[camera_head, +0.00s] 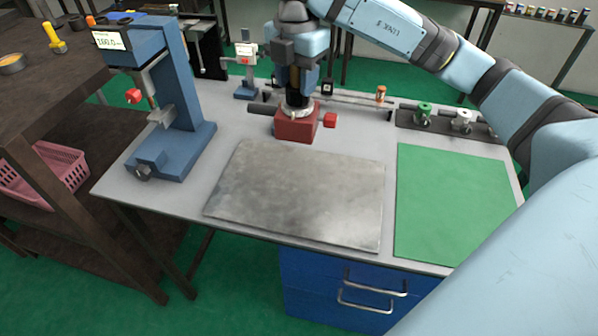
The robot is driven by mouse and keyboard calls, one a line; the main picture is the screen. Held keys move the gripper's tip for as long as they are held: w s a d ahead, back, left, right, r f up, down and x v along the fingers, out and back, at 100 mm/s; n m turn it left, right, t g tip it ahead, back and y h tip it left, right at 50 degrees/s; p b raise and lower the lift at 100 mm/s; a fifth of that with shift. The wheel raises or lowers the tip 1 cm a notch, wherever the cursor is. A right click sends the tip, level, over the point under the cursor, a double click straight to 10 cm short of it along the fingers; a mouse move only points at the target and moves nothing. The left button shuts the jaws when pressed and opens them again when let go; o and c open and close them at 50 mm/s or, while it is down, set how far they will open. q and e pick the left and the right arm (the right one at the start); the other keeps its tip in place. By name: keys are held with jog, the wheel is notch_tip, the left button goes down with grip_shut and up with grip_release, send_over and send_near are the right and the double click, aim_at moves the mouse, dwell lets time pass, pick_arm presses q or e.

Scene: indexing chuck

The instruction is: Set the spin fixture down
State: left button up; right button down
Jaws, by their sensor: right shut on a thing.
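The spin fixture, a red block with a pale metal collar on top (296,126), is at the back middle of the grey bench, just behind the metal plate. A red knob shows at its right side and a dark cylinder at its left. My right gripper (297,98) points straight down over it and is shut on its upper part. The fingertips are mostly hidden by the gripper body and dark shadow. I cannot tell whether the block's underside touches the bench. My left gripper is not in view.
A bare grey metal plate (300,194) lies in front of the fixture. A green mat (453,204) lies to its right, clear. A blue press-like stand (186,95) rises at the left. A small gauge stand (246,66) and a rail with small parts (447,124) line the back.

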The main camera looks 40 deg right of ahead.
notch_tip(320, 180, down, 20)
jog(key=shift+r+b, duration=0.25)
jog(key=shift+b, duration=0.2)
jog(key=shift+f, duration=0.15)
jog(key=c, duration=0.6)
grip_release()
jog(key=shift+s, duration=0.1)
jog(key=shift+c, duration=0.2)
